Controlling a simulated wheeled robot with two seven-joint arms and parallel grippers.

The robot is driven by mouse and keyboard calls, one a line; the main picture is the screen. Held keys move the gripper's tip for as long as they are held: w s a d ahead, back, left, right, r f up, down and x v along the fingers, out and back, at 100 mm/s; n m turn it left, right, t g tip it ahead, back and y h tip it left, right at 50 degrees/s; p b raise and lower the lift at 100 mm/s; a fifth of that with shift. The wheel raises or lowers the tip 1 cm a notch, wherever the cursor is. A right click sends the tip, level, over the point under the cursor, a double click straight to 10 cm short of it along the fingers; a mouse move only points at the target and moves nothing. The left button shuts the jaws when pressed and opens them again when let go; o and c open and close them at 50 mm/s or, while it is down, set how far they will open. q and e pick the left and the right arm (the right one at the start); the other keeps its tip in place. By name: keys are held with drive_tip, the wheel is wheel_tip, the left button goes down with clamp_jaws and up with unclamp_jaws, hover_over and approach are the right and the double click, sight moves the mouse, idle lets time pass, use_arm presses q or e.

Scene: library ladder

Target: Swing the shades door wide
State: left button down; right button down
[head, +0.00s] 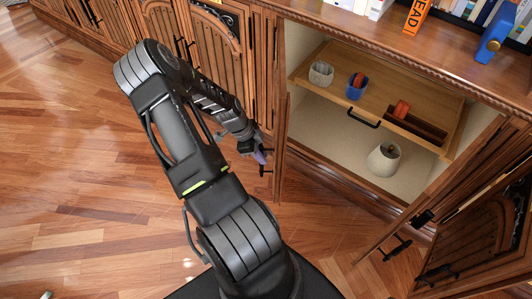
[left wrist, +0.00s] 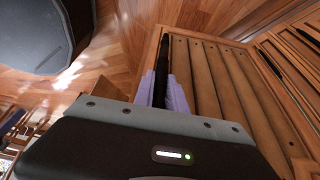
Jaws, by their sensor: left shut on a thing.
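The open cabinet holds a pale lampshade-like object (head: 384,160) on its floor. Its left door (head: 281,140) stands out from the cabinet front, seen nearly edge-on in the head view. In the left wrist view this door (left wrist: 205,85) shows a grooved wooden panel. My left gripper (head: 261,156) is at the door's outer side. Its purple fingers (left wrist: 163,90) are shut on a dark bar handle (left wrist: 161,60). The handle is mostly hidden by the gripper in the head view. My right gripper is not in view.
A right door (head: 455,190) also stands open, with a black handle (head: 397,248). A wooden drawer (head: 335,85) is pulled out inside, holding a grey cup (head: 321,73), a blue cup (head: 357,87) and a red block (head: 401,109). Books line the top. Wooden floor at left is clear.

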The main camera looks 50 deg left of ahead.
use_arm(q)
drive_tip(key=shift+s+f, duration=0.1)
drive_tip(key=c, duration=1.4)
unclamp_jaws()
drive_tip(key=shift+o, duration=0.2)
drive_tip(key=p+v, duration=0.1)
drive_tip(key=v, duration=0.6)
drive_tip(key=shift+r+p, duration=0.3)
drive_tip(key=shift+r, duration=0.15)
drive_tip(key=shift+s, duration=0.1)
